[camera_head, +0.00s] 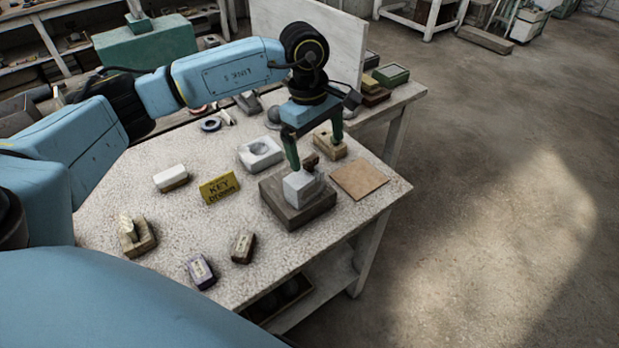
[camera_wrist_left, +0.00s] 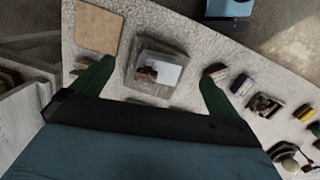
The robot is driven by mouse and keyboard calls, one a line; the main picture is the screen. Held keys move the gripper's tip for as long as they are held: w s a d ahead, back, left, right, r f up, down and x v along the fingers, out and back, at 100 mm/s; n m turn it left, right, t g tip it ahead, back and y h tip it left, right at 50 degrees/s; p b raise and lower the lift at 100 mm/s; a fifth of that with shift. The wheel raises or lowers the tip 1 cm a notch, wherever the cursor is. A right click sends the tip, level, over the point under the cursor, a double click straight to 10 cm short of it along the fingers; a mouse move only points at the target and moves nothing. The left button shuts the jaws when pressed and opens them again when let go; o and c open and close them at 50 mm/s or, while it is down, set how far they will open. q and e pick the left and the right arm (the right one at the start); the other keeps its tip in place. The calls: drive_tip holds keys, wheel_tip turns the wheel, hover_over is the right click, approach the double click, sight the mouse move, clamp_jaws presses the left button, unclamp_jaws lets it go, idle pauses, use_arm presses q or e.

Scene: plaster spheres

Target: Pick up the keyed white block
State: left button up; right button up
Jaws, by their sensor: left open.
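The keyed white block (camera_head: 303,187) sits on a dark square base (camera_head: 318,207) near the right front of the worktable. A small brown piece (camera_head: 310,162) shows at the block's top rear. My left gripper (camera_head: 315,156) points down over the block, open, with one green finger on either side. In the left wrist view, the white block (camera_wrist_left: 166,74) and the brown piece (camera_wrist_left: 148,73) lie between the spread fingers of the gripper (camera_wrist_left: 150,85). I see no contact between fingers and block. My right gripper is not in view.
A flat tan square (camera_head: 359,181) lies right of the base. A yellow sign (camera_head: 219,188), a white block with a round hollow (camera_head: 261,153) and a wooden block (camera_head: 331,146) stand around it. A pale upright panel (camera_head: 325,38) rises behind. Small blocks lie at the front.

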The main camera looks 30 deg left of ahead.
use_arm(q)
drive_tip(key=a+y, duration=0.2)
drive_tip(key=a, duration=0.2)
hover_over(304, 175)
wheel_tip(304, 175, down, 6)
drive_tip(key=shift+s+a+f+p, duration=0.1)
drive_tip(key=shift+f+p, duration=0.05)
drive_tip(key=shift+p, duration=0.25)
drive_tip(key=shift+f+p, duration=0.55)
drive_tip(key=shift+f, duration=2.4)
drive_tip(key=c, duration=1.2)
drive_tip(key=shift+o, duration=0.2)
drive_tip(key=shift+r, duration=0.1)
